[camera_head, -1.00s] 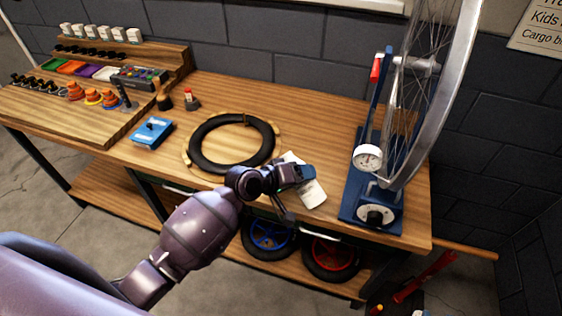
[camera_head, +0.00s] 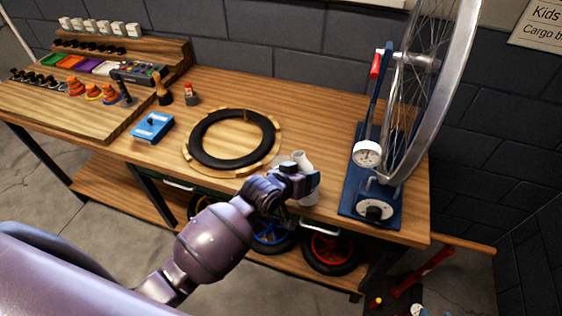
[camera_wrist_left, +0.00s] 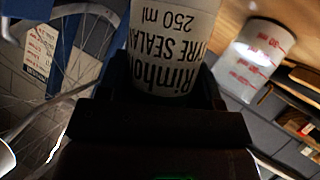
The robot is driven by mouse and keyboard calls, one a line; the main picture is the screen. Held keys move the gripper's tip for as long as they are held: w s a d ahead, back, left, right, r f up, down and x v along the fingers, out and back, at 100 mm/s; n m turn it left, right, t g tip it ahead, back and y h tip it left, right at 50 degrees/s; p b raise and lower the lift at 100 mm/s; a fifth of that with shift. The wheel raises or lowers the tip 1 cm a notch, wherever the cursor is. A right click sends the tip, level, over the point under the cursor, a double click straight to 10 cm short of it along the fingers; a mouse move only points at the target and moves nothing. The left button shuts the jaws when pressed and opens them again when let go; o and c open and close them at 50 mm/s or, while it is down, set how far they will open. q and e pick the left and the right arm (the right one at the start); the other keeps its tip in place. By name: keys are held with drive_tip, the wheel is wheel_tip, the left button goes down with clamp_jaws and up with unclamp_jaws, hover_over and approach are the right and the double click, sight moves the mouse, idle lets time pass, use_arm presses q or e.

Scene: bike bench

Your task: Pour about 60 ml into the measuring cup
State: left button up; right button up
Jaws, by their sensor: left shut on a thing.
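My left gripper (camera_head: 292,182) is over the front part of the bench, right of the black tyre. The measuring cup (camera_wrist_left: 252,62), whitish with red marks, shows apart from the bottle at the upper right of that view. In the head view a white round shape (camera_head: 303,160) shows just behind the gripper; I cannot tell whether it is bottle or cup. No liquid stream is visible. My right gripper is out of view.
The black tyre (camera_head: 197,150) lies on the wooden bench (camera_head: 310,112). The blue truing stand (camera_head: 360,207) with a wheel and dial stands close on the right. A blue box (camera_head: 152,127) and small parts are at the left.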

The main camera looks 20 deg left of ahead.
use_arm(q)
drive_tip(key=shift+s+d+m+t+y, duration=0.35)
drive_tip(key=shift+d+m+t+y, duration=0.4)
drive_tip(key=shift+m, duration=0.45)
drive_tip(key=shift+a, duration=0.1)
